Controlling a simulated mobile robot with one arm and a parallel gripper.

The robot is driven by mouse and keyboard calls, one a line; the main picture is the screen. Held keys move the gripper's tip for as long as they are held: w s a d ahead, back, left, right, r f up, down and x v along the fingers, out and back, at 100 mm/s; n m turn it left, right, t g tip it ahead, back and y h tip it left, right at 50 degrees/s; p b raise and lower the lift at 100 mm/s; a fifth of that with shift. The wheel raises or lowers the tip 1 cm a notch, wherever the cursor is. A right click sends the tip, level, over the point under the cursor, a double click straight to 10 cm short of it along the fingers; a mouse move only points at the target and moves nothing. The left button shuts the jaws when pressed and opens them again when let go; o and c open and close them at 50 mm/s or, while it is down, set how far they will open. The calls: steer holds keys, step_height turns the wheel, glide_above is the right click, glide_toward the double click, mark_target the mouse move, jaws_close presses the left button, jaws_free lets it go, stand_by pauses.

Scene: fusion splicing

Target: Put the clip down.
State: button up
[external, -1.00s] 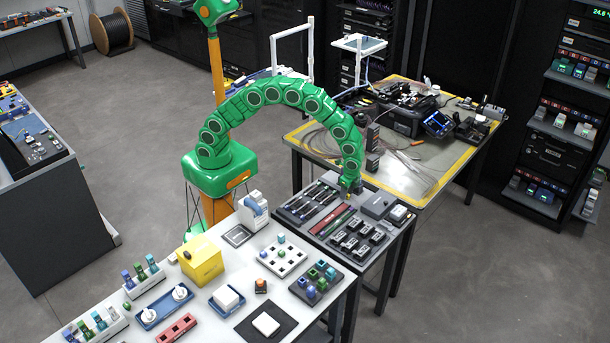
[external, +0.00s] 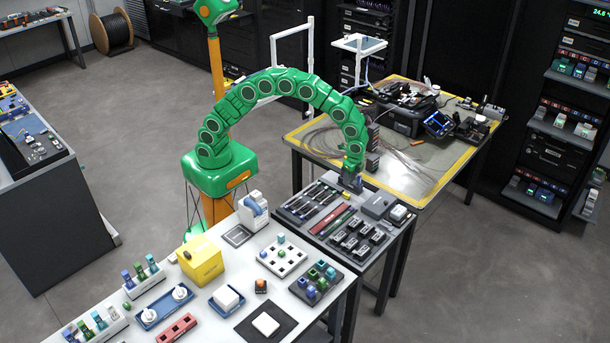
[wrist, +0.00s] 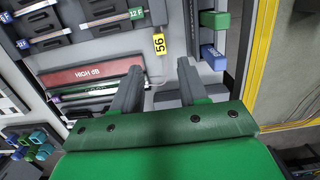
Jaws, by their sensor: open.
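A small yellow tag marked 56 (wrist: 159,44), which looks like the clip, lies on the grey tray surface in the wrist view. It is just beyond the tips of my gripper (wrist: 160,68), roughly in line with the gap between them. A thin pale loop shows beside the tag. My gripper's two dark fingers are spread apart with nothing between them. In the external view my gripper (external: 351,180) is over the back of the grey tray table (external: 312,242).
A red bar marked HIGH dB (wrist: 90,80) lies left of the fingers. Blue and green blocks (wrist: 212,36) stand at the right. Dark modules (external: 352,242) sit in front of my gripper. A yellow-edged worktable (external: 440,180) with equipment stands behind.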

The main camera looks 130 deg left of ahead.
steer(key=shift+w+r, duration=0.15)
steer(key=shift+r, duration=1.45)
steer(key=shift+d+r, duration=0.1)
steer(key=s+d+r, duration=0.7)
steer(key=s+d, duration=0.2)
steer(key=d, duration=0.1)
steer(key=s+d+r, duration=0.7)
steer(key=s+d, duration=0.1)
steer(key=d, duration=0.2)
steer(key=s+d, duration=0.4)
steer(key=s, duration=0.8)
steer(key=s+d+r, duration=0.1)
steer(key=s+d, duration=0.4)
steer(key=s, duration=0.8)
steer(key=shift+s+r, duration=0.2)
steer(key=shift+s, duration=0.05)
